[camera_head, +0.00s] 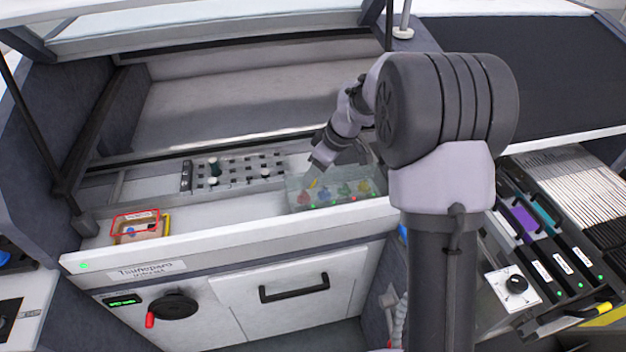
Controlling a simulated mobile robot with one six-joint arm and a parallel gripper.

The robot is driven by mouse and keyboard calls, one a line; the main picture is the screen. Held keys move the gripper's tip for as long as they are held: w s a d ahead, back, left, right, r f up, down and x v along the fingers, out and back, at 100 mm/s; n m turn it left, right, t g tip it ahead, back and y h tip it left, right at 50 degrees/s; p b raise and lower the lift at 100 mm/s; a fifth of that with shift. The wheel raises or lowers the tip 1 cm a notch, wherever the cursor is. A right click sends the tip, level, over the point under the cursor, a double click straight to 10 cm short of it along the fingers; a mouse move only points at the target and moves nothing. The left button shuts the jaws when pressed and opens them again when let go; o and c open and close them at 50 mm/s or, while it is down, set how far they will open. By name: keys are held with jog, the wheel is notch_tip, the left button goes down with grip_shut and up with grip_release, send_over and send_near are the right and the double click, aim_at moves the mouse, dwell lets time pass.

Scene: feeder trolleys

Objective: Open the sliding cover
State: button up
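A clear, see-through box or cover (297,200) sits on the white front ledge of the machine, with several small coloured pieces showing through it. It looks closed over them, though its edges are hard to make out. My gripper (318,170) reaches down from the right to the top of the cover near its left half. A small yellow part shows by the fingertips. I cannot tell whether the gripper touches the cover. The fingers are too small to show whether they are open or shut. My arm hides the area behind the cover's right end.
A small red-rimmed tray (137,228) stands at the ledge's left end. A drawer handle (294,288) and black crank (172,305) are below. Feeder slots (545,235) are at right.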

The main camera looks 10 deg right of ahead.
jog(key=x, duration=0.2)
jog(key=shift+w+f, duration=0.2)
jog(key=shift+f, duration=0.05)
grip_shut()
dwell(1.2)
